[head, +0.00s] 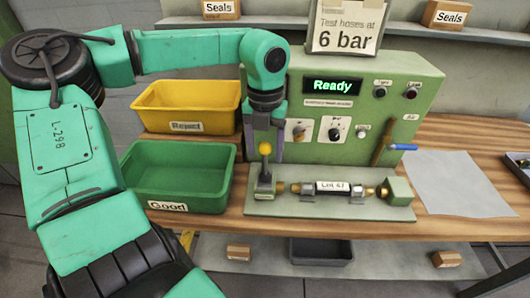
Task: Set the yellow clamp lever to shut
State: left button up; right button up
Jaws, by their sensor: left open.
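The yellow clamp lever (265,149) has a round yellow knob and stands about upright on its grey clamp block (264,186), at the left end of the green test fixture (300,207). A hose piece labelled "Lot 47" (333,187) lies along the fixture, its left end at the clamp. My left gripper (264,154) points down over the lever, with one finger on each side of the knob. It is open; whether either finger touches the lever I cannot tell. My right gripper is not in view.
A yellow "Reject" bin (187,128) and a green "Good" bin (167,206) stand left of the fixture. The green control box (400,112) behind shows "Ready". A blue-handled air valve (402,147) sticks out at right. A paper sheet (460,182) lies farther right.

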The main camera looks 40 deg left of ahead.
pick_arm(q)
jog(key=shift+f, duration=0.95)
grip_shut()
jog(key=shift+r, duration=0.1)
dwell(0.5)
